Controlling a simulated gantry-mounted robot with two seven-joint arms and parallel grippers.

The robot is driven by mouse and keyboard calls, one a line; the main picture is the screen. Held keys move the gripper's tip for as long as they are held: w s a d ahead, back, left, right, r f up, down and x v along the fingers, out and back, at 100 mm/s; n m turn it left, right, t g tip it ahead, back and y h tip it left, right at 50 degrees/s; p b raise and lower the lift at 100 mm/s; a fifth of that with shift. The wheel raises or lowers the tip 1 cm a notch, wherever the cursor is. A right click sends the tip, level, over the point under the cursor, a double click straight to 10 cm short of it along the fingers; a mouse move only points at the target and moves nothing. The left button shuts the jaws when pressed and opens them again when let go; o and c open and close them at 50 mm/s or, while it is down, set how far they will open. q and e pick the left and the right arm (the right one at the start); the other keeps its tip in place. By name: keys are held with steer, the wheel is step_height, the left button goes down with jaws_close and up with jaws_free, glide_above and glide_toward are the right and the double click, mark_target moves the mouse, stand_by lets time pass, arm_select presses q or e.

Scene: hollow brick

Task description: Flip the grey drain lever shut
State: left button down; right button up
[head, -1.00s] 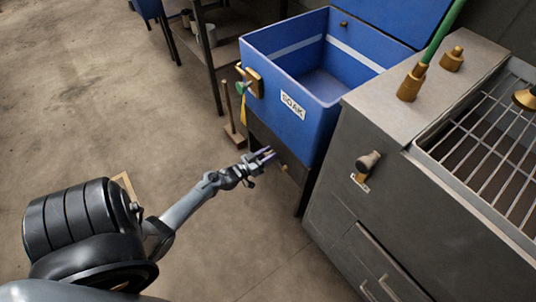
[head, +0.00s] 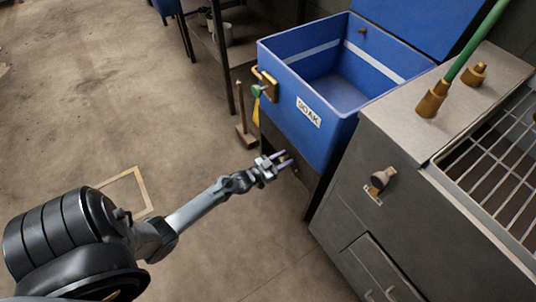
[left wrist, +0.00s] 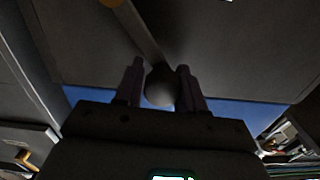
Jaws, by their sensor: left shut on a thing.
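My left gripper (head: 284,160) is in front of the dark area below the blue SOAK tub (head: 306,117). In the left wrist view my left gripper (left wrist: 160,88) has its two dark fingers on either side of a round grey knob at the end of a grey lever (left wrist: 160,88). It is shut on that knob. The lever's bar runs from the knob up and to the left in that view. In the head view I cannot make out the lever near the fingers. My right gripper is in neither view.
A wooden-handled tool (head: 240,118) stands left of the tub. The floor at left is mostly clear.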

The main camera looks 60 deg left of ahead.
arm_select(q)
steer(key=shift+d+r+m+p, duration=0.2)
steer(key=shift+d+m+p, duration=0.1)
steer(key=shift+m, duration=0.2)
steer(key=shift+s+d+r+m+p, duration=0.2)
steer(key=shift+d+m+p, duration=0.4)
steer(key=shift+m, duration=0.3)
steer(key=d+m+p, duration=0.1)
steer(key=d+m, duration=0.1)
steer(key=shift+r+m, duration=0.1)
steer(key=shift+m, duration=0.3)
steer(key=shift+d+m+p, duration=0.35)
steer(key=shift+d+m, duration=0.1)
steer(key=shift+m, duration=0.15)
